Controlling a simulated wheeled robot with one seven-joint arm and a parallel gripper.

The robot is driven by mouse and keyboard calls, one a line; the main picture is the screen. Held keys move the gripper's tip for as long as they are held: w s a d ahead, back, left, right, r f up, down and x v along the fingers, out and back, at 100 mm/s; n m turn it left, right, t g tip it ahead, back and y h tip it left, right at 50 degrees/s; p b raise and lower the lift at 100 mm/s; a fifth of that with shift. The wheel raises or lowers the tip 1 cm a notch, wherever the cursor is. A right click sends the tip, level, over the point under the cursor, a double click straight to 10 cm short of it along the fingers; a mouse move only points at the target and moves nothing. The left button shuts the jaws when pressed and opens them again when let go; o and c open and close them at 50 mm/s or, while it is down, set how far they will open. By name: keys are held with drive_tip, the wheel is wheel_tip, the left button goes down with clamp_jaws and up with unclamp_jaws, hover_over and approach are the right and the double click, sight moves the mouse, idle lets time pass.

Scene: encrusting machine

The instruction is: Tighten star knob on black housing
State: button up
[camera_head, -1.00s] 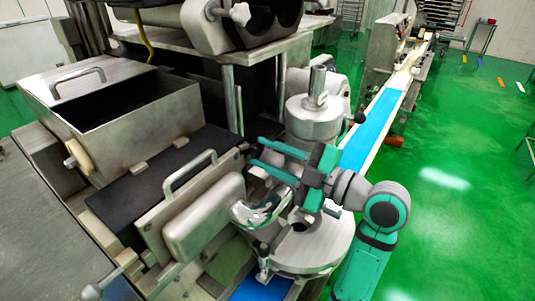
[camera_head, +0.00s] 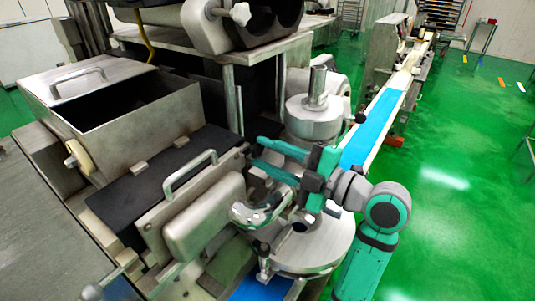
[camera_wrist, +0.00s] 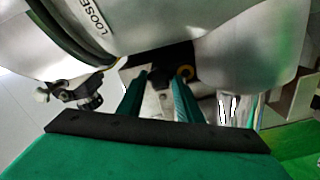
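A pale star-shaped knob (camera_head: 239,13) shows at the top of the head view, on the front of a machine head with dark, rounded openings (camera_head: 275,15). I cannot tell whether this is the task's knob. My gripper (camera_head: 258,152) is well below it, beside the metal column, with its fingers pointing left. It is open, with two green fingers apart. In the wrist view my gripper (camera_wrist: 163,76) has a small dark part (camera_wrist: 180,78) near its fingertips, too unclear to name. No contact is clear, and nothing is visibly held.
A metal column (camera_head: 313,120) stands close behind my gripper, above a round metal plate (camera_head: 315,250). A curved shiny pipe (camera_head: 258,212) and a handled panel (camera_head: 190,205) lie to the left. A blue conveyor (camera_head: 375,128) runs behind. Green floor (camera_head: 460,220) is free at right.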

drive_tip(key=shift+o, duration=1.1)
drive_tip(key=v, duration=1)
drive_tip(key=shift+s+d, duration=0.2)
drive_tip(key=shift+d, duration=0.1)
drive_tip(key=shift+d, duration=0.1)
